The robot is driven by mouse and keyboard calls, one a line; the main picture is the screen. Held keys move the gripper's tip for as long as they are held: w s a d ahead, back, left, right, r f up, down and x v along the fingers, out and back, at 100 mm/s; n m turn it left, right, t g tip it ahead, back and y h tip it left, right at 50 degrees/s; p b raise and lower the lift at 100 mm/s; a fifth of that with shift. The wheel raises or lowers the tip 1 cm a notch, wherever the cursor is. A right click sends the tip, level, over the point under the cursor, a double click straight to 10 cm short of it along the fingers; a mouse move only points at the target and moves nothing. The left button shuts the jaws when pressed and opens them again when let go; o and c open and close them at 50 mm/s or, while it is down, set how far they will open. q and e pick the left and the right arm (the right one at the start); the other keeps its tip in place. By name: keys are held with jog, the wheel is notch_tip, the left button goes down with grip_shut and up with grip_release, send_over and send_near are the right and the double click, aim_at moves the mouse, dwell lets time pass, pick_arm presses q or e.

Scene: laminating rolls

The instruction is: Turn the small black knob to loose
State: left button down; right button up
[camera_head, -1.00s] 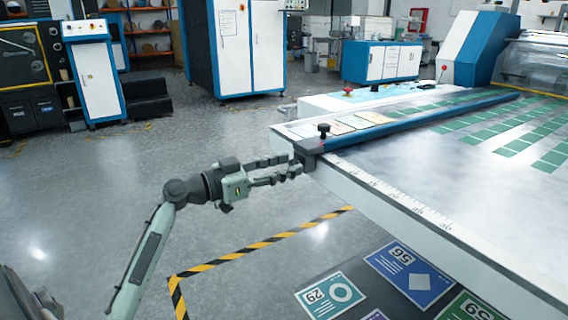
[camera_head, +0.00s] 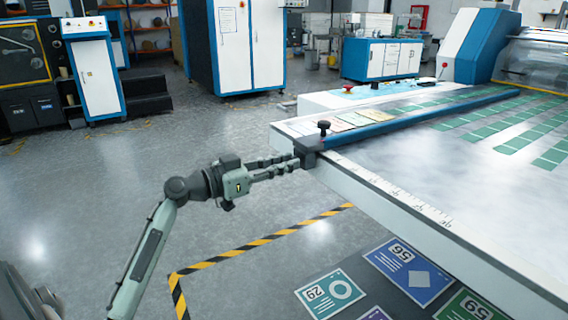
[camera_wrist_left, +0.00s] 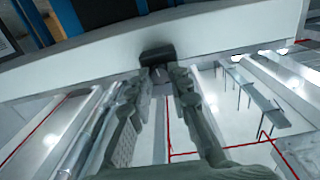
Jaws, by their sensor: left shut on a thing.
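In the head view my left gripper (camera_head: 296,163) is level at the end of the dark block (camera_head: 309,158) on the table's near left corner. Its fingers are closed in on a small dark part at the block's end, which I take for the small black knob; the fingers mostly hide it. In the left wrist view the fingertips (camera_wrist_left: 166,72) sit right at the block (camera_wrist_left: 157,54), with the dark knob (camera_wrist_left: 160,75) between them. Another black knob (camera_head: 323,126) stands upright on top of the block, clear of the fingers. My right gripper is not in view.
The blue bar (camera_head: 420,116) runs back from the block across the white table (camera_head: 400,165), beside a ruler strip (camera_head: 390,190). The floor left of the table is open, with yellow-black tape (camera_head: 250,246).

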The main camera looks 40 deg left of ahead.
pick_arm(q)
jog(key=shift+f+n+y+p, duration=0.15)
jog(key=shift+n+p, duration=1.2)
jog(key=shift+n, duration=4.3)
jog(key=shift+r+n+y+p, duration=0.15)
jog(key=shift+n+p, duration=1.2)
jog(key=shift+n, duration=4.3)
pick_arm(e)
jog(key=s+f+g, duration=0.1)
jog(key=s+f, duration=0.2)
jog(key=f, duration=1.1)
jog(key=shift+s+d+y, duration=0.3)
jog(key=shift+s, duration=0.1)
pick_arm(q)
jog(key=shift+f, duration=0.1)
jog(key=c, duration=1.4)
grip_release()
